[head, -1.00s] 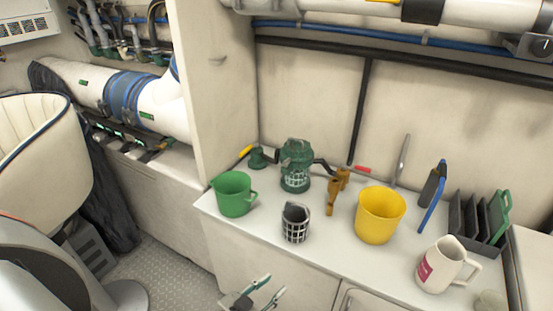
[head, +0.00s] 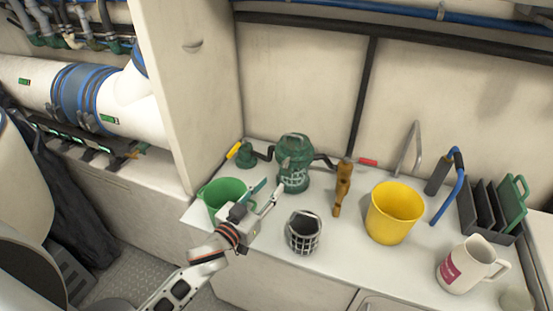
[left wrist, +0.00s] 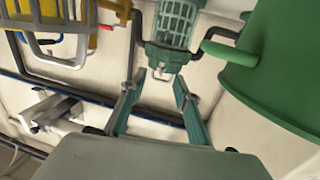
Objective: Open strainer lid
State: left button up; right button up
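The green strainer (head: 293,178) stands upright at the back of the white counter, with a see-through window low on its body. Its green lid (head: 294,147) is on top and looks seated. In the left wrist view the strainer (left wrist: 180,20) appears upside down, with the lid (left wrist: 166,58) just beyond the fingertips and a small metal loop on it. My left gripper (head: 268,190) is open and empty, in front of the strainer and partly over the green jug. Its teal fingers (left wrist: 155,82) are spread and apart from the lid. My right gripper is not in view.
A green jug (head: 211,204) is beside my left gripper. A lattice basket (head: 303,234), yellow bucket (head: 394,214) and white mug (head: 464,265) stand to the right. Pipes and valve handles, yellow (head: 233,150) and red (head: 368,162), flank the strainer.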

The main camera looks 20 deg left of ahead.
aim_at(282, 168)
pick_arm(q)
jog(key=x, duration=0.5)
jog(key=r+x, duration=0.1)
jog(key=x, duration=0.2)
jog(key=shift+w+a, duration=0.2)
jog(key=shift+w, duration=0.2)
grip_shut()
